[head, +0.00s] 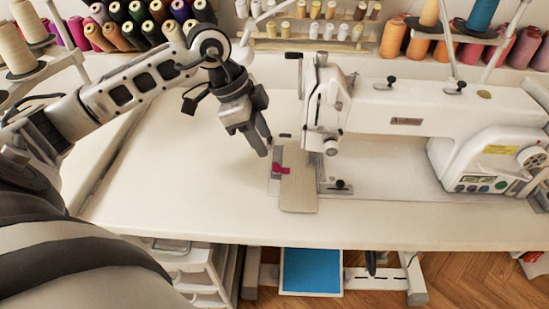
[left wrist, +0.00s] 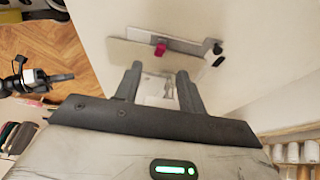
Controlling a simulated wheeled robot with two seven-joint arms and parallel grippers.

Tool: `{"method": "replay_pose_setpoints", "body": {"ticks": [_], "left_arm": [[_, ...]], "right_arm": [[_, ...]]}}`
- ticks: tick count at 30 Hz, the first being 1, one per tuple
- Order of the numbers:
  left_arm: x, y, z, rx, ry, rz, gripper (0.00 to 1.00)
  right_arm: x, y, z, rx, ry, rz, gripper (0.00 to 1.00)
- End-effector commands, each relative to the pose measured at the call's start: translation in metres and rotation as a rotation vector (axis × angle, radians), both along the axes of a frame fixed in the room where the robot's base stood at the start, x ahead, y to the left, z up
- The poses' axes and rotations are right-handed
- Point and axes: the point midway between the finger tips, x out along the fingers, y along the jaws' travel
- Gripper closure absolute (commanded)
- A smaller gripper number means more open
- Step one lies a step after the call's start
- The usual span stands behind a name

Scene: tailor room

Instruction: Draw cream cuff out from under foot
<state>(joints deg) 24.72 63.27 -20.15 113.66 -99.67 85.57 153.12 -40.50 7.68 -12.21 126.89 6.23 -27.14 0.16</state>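The cream cuff (head: 299,192) lies flat on the sewing machine's bed, its near end reaching toward the table's front edge. Its far end runs in beside the machine head (head: 325,105); the foot and its contact with the cuff are not clear to see. A pink clip (head: 282,168) sits on the cuff's left edge. My left gripper (head: 265,146) is open and empty, just left of and behind the clip, fingers pointing down. In the left wrist view, the cuff (left wrist: 135,52) and pink clip (left wrist: 160,49) show beyond the open fingertips. My right gripper is not in view.
The white sewing machine (head: 400,105) fills the table's right side. Thread racks with many spools (head: 150,25) line the back. The white table (head: 190,190) is clear left of the cuff. A blue panel (head: 311,270) shows below the table's front edge.

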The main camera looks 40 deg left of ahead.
Motion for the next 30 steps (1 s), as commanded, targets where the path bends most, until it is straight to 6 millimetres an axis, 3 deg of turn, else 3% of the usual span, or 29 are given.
{"method": "replay_pose_setpoints", "body": {"ticks": [6, 12, 25, 26, 30], "left_arm": [[0.008, -0.015, -0.04, -0.004, 0.002, -0.002, 0.6], [0.013, -0.023, -0.064, -0.003, 0.001, -0.001, 0.6], [0.015, -0.026, -0.073, -0.001, 0.0, -0.001, 0.6], [0.015, -0.026, -0.073, -0.001, 0.0, -0.001, 0.63], [0.015, -0.026, -0.073, -0.001, 0.0, -0.001, 1.0]], "right_arm": [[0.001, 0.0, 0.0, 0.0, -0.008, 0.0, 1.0], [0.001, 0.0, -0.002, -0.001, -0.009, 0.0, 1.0], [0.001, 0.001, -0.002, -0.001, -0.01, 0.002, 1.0], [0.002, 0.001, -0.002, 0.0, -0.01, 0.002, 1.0], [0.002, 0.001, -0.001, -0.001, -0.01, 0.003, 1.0]]}}
